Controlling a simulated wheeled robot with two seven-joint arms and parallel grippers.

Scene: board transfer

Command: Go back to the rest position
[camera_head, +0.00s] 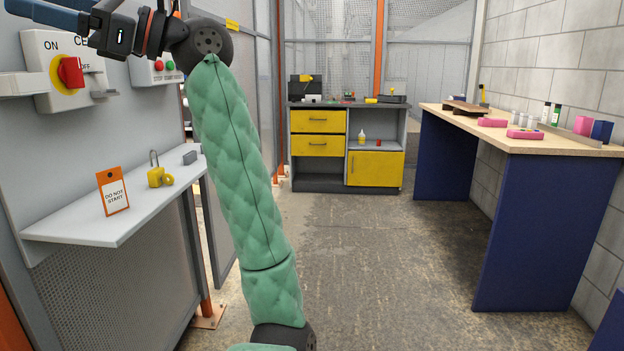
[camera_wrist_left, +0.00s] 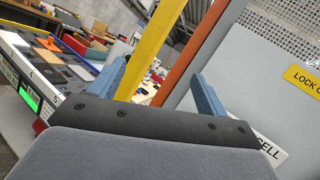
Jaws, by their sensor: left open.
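My left arm rises in a green padded sleeve from the bottom of the head view, its wrist bent to the left at the top. My left gripper (camera_head: 72,16) is at the top left, close to the grey panel with the ON/OFF switch (camera_head: 70,72). In the left wrist view my left gripper (camera_wrist_left: 158,88) has its two blue fingers spread apart, with nothing between them. My right gripper is not in view.
A grey shelf (camera_head: 75,228) below the switch bears an orange-edged "DO NOT START" tag (camera_head: 113,190) and a yellow padlock (camera_head: 159,177). A workbench (camera_head: 545,147) stands at the right, a yellow-drawer cabinet (camera_head: 318,122) behind. The floor between is clear.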

